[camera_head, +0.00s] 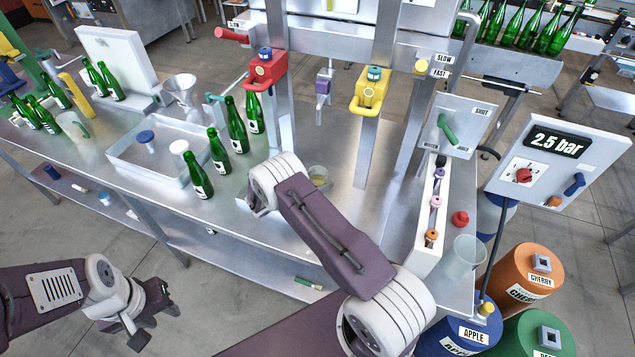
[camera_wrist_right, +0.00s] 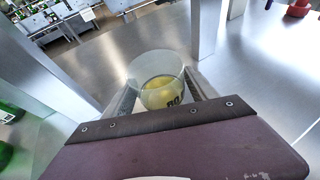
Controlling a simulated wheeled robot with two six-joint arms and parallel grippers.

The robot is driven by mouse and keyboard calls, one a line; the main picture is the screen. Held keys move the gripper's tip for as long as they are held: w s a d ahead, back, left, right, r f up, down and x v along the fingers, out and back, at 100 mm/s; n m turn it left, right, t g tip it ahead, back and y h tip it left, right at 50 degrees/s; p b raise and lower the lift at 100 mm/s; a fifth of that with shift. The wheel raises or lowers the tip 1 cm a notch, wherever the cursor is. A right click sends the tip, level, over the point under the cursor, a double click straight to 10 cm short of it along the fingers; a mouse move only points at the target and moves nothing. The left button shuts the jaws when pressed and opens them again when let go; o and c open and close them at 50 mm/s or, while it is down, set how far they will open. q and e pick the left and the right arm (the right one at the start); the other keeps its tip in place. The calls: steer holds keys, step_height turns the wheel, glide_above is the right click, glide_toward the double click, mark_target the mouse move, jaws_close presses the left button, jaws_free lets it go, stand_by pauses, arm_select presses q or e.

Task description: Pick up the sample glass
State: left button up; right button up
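The sample glass (camera_head: 318,178) is a small clear cup with yellow liquid, upright on the steel table just beyond my right arm. In the right wrist view the glass (camera_wrist_right: 160,88) lies between the two fingers of my right gripper (camera_wrist_right: 163,92). Dark lettering shows on its front. The fingers are apart, and a gap seems to show beside the glass; contact is hard to judge. In the head view my right gripper is hidden by its own arm. My left gripper (camera_head: 153,322) is at the lower left, away from the table, with its fingers apart and empty.
Green bottles (camera_head: 237,128) stand left of my right arm, beside a shallow metal tray (camera_head: 165,165). Steel posts (camera_head: 375,150) rise behind the glass. A white panel with knobs (camera_head: 428,225) and an empty clear cup (camera_head: 467,252) are at the right.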

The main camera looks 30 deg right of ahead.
mark_target(325, 169)
steer(key=c, duration=1.2)
steer(key=shift+r, duration=0.1)
steer(key=shift+r+b, duration=0.3)
steer(key=shift+r, duration=0.5)
steer(key=r, duration=0.2)
steer(key=shift+s+d+r+b, duration=0.2)
steer(key=shift+s+r+b, duration=0.1)
steer(key=shift+r+b, duration=0.05)
steer(key=s+d+r, duration=0.1)
steer(key=s+r, duration=0.1)
steer(key=s, duration=0.1)
steer(key=s+d+r+b, duration=0.1)
steer(key=s+d+r, duration=0.1)
steer(key=s, duration=0.1)
steer(key=s+d+r+b, duration=0.1)
steer(key=s+d+r, duration=0.1)
steer(key=s, duration=0.1)
steer(key=shift+s+r, duration=0.25)
steer(key=shift+s, duration=0.1)
